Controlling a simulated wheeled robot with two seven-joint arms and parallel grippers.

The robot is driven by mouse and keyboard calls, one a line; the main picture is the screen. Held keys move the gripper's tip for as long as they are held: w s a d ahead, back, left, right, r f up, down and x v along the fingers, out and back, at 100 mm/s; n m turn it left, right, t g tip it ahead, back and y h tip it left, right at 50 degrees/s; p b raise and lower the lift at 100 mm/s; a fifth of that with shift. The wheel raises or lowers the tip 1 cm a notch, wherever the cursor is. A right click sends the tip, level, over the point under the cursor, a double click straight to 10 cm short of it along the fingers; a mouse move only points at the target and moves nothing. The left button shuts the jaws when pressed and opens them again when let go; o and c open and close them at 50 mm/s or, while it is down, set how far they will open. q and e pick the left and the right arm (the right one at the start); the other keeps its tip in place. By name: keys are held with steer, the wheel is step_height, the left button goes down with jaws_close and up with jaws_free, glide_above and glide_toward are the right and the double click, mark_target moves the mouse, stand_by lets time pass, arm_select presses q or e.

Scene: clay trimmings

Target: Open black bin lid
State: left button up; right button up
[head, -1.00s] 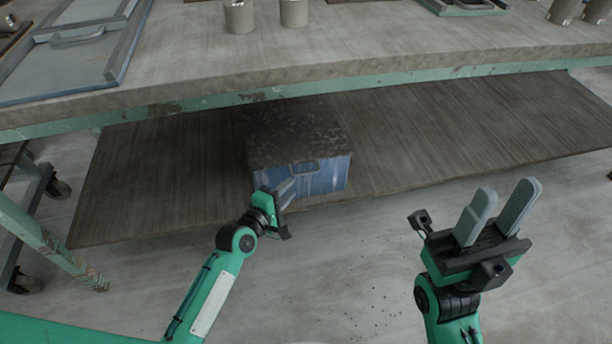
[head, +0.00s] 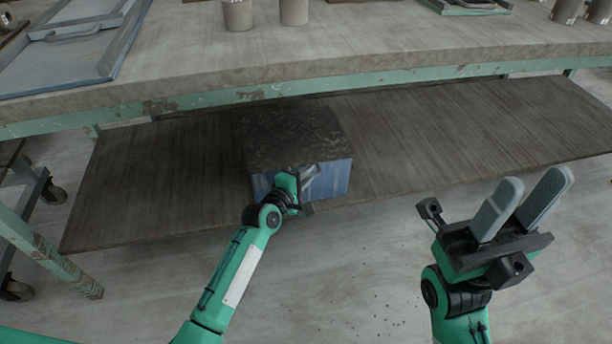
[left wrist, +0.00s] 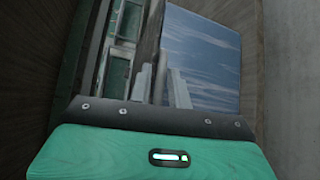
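The bin is a box with a dark, black-mottled lid (head: 295,135) and a blue front face (head: 335,180). It sits on the brown lower shelf under the table, and the lid lies flat on it. My left gripper (head: 311,174) is at the upper front of the bin and hides the front handle. In the left wrist view, its two grey fingers (left wrist: 162,88) stand apart before the blue face (left wrist: 208,60), near its edge with the dark lid. Contact cannot be told. My right gripper (head: 535,184) is open and empty, in front of the shelf at right.
The tabletop (head: 330,45) overhangs the shelf (head: 450,130) behind the bin, with a green frame rail (head: 330,85) along its edge. Grey cups (head: 238,15) and a blue-grey framed board (head: 70,50) are on the table. A wheeled cart stands at left. The shelf is clear on both sides.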

arm_select(q)
jaws_close()
steer(key=shift+r+p, duration=0.2)
steer(key=shift+p, duration=0.15)
